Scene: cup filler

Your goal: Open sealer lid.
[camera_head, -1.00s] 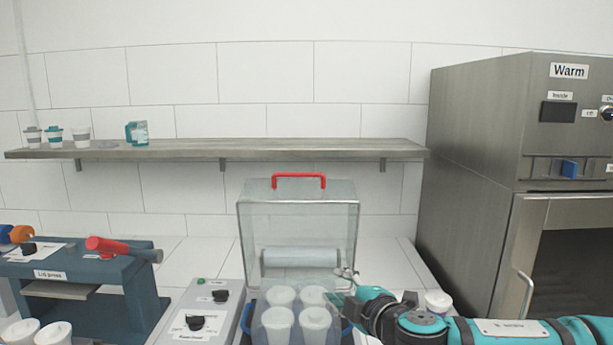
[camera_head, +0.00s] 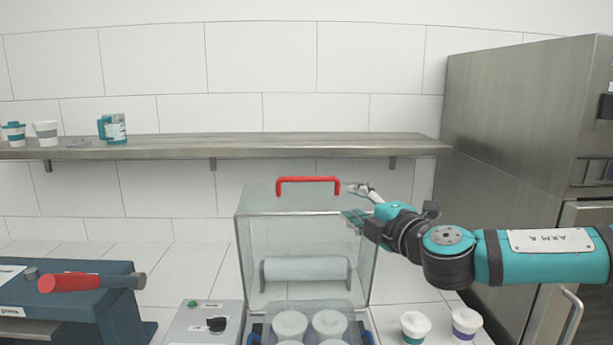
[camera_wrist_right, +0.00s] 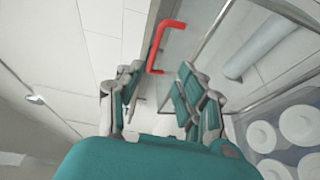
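The sealer's clear lid (camera_head: 257,236) stands raised and upright at the back of the sealer, with a red handle (camera_head: 308,181) along its top edge. My right gripper (camera_head: 352,202) is at the lid's upper right corner, beside the right end of the handle. In the right wrist view the gripper (camera_wrist_right: 155,95) has its fingers apart, with the red handle (camera_wrist_right: 158,47) beyond the fingertips and nothing seen between them. Contact with the lid cannot be told. Several white cups (camera_head: 330,322) sit in the sealer under the lid. My left gripper is not seen.
A film roll (camera_head: 305,269) lies behind the clear lid. A control box (camera_head: 205,322) is left of the sealer, and a lid press with a red lever (camera_head: 70,283) farther left. Two cups (camera_head: 466,321) stand on the right. A shelf (camera_head: 270,147) runs above; a steel warmer (camera_head: 520,120) stands right.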

